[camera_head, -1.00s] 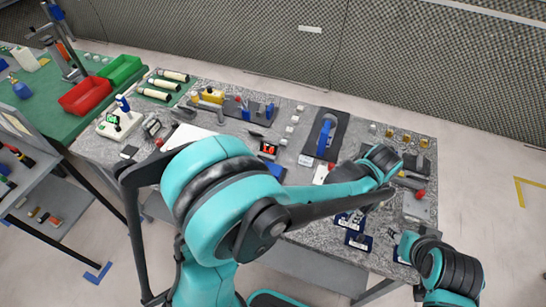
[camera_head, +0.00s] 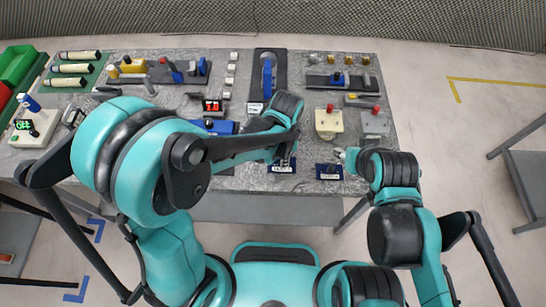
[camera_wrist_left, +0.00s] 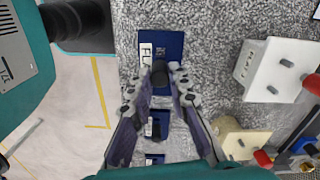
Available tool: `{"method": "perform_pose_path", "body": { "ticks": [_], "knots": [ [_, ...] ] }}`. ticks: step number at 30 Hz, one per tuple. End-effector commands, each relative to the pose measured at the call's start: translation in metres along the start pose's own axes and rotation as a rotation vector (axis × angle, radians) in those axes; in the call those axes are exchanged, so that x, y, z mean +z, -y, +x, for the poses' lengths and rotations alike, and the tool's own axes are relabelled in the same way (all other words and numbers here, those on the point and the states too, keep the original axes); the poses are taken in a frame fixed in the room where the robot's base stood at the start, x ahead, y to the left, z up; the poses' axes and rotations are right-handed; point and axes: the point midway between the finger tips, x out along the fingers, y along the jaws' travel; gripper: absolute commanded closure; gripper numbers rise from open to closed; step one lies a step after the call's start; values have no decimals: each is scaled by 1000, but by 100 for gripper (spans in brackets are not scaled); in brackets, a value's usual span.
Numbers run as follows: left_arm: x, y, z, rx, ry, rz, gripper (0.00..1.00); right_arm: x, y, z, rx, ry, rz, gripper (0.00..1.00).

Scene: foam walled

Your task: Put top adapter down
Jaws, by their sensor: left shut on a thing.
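My left gripper (camera_head: 286,163) is over the front edge of the grey speckled table. In the left wrist view the fingertips (camera_wrist_left: 160,76) are shut on a small dark round piece, which looks like the top adapter (camera_wrist_left: 160,68). The piece is in front of a blue plate with a white label (camera_wrist_left: 172,46); I cannot tell whether it touches it. In the head view a labelled blue plate (camera_head: 283,168) shows just below the gripper. My right gripper (camera_head: 343,156) is beside another blue plate (camera_head: 328,172); its fingers are too small to read.
A cream block with a red knob (camera_head: 328,123) and a grey block with a red knob (camera_head: 375,122) stand right of my left gripper. A black stand with a blue part (camera_head: 267,75) is behind it. A blue box (camera_head: 213,126) lies to the left.

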Motion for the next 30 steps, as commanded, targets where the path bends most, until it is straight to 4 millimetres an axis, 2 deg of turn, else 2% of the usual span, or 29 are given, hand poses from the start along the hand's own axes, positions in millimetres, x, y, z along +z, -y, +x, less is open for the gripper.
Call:
{"method": "perform_pose_path", "body": {
  "ticks": [5,9,12,23,24,26,30],
  "knots": [
    [3,-1,11,0,0,3,100,5,0,7,0,0,0,59],
    [7,-4,34,0,0,7,100,15,0,21,0,0,0,59],
    [10,-5,44,0,0,10,100,19,0,26,0,0,0,59],
    [10,-5,46,0,0,10,100,20,0,27,0,0,0,59],
    [10,-5,46,0,0,10,80,20,0,28,0,0,0,59],
    [10,-5,45,0,0,10,64,19,0,27,0,0,0,59],
    [10,-5,45,0,0,10,62,19,0,27,0,0,0,59]
  ]
}}
